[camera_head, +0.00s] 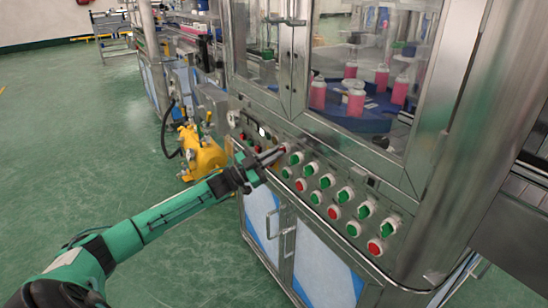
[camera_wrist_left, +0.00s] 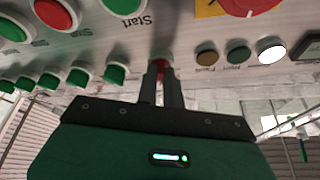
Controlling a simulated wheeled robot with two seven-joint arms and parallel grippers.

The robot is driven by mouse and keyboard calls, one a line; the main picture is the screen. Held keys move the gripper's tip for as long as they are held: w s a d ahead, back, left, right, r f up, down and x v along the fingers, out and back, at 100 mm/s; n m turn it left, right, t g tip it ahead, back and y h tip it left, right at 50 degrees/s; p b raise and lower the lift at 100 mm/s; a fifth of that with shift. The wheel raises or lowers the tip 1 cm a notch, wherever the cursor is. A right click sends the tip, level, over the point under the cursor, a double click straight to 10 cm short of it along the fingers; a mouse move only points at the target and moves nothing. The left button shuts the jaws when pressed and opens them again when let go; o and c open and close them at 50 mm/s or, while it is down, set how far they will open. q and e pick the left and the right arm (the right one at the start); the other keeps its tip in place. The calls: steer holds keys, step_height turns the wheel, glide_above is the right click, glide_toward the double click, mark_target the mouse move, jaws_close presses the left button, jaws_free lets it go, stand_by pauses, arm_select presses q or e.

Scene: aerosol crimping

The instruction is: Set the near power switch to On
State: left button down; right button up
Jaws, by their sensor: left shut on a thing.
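The panel's small red control (camera_wrist_left: 162,67) shows between my left fingertips in the wrist view; its label and setting cannot be read, so I cannot tell if it is the near power switch. My left gripper (camera_wrist_left: 162,85) is shut on this red control. In the head view my left gripper (camera_head: 274,155) reaches the upper left part of the near button panel, and its fingers cover the control. My right gripper is not in view.
Green and red buttons (camera_head: 346,193) fill the panel to the right. The wrist view shows a red-and-yellow rotary control (camera_wrist_left: 245,5) and a lit white lamp (camera_wrist_left: 271,49). A yellow machine (camera_head: 202,153) stands on the floor left of the cabinet.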

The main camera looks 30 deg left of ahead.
arm_select(q)
steer(key=shift+m+g+h, duration=0.4)
steer(key=shift+m+h, duration=0.1)
steer(key=shift+m, duration=0.8)
steer(key=c, duration=1.5)
jaws_free()
steer(key=shift+c, duration=0.2)
steer(key=shift+s+a, duration=0.1)
steer(key=shift+a, duration=0.05)
steer(key=v, duration=1.3)
steer(key=shift+s+a, duration=0.15)
steer(key=shift+s, duration=0.1)
